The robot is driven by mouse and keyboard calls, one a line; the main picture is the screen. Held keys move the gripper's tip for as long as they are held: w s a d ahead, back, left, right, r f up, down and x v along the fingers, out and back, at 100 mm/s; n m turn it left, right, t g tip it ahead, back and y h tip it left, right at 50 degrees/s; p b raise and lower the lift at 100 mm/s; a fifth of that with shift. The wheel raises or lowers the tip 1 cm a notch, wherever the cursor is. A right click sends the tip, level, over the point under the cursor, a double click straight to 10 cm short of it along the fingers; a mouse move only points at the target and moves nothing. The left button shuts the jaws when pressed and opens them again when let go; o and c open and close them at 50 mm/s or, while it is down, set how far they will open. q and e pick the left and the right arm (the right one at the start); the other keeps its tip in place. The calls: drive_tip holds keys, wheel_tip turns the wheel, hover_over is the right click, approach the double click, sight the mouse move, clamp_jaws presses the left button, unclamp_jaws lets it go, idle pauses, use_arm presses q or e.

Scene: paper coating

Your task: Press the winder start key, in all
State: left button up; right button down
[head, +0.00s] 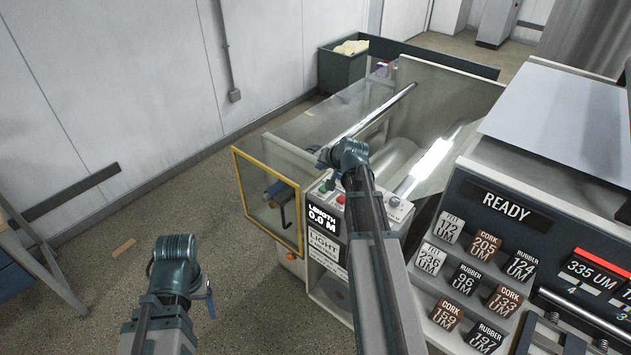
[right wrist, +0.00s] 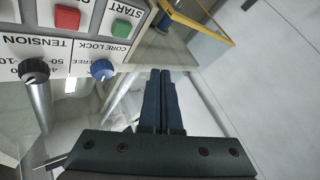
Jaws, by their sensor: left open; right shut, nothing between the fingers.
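The winder start key is a green square button (right wrist: 120,27) under the word START, at the top of the right wrist view. In the head view the green key (head: 328,186) shows small on the winder's control panel, beside my right wrist. My right gripper (right wrist: 161,72) is shut and empty. Its fingertips appear below and right of the key in the wrist view, apart from it; the depth gap cannot be told. My left gripper (head: 209,298) is low at the left, away from the panel, its fingers mostly hidden by its wrist.
A red button (right wrist: 67,18), a blue core lock knob (right wrist: 102,70) and a tension knob (right wrist: 33,72) sit near the key. A yellow-framed guard (head: 268,202) stands left of the panel. The display reads LENGTH 0.0 M (head: 321,217). A READY display (head: 505,207) is at right.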

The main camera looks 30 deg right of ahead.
use_arm(q)
drive_tip(key=shift+w+a+r, duration=0.15)
drive_tip(key=shift+w, duration=0.2)
use_arm(e)
drive_tip(key=shift+w+d+r+m, duration=0.15)
drive_tip(key=shift+w+d+r, duration=0.1)
drive_tip(key=shift+d, duration=0.25)
drive_tip(key=shift+w+d+r+m, duration=0.15)
drive_tip(key=shift+w+d, duration=0.05)
drive_tip(key=shift+d, duration=0.25)
drive_tip(key=shift+f, duration=0.15)
use_arm(q)
wheel_tip(320, 180, down, 9)
drive_tip(key=b, duration=0.8)
drive_tip(key=shift+b, duration=0.4)
use_arm(e)
wheel_tip(320, 180, down, 9)
drive_tip(key=shift+r, duration=0.2)
use_arm(q)
drive_tip(key=shift+f+b, duration=0.35)
drive_tip(key=shift+b, duration=0.05)
use_arm(e)
drive_tip(key=shift+f, duration=0.4)
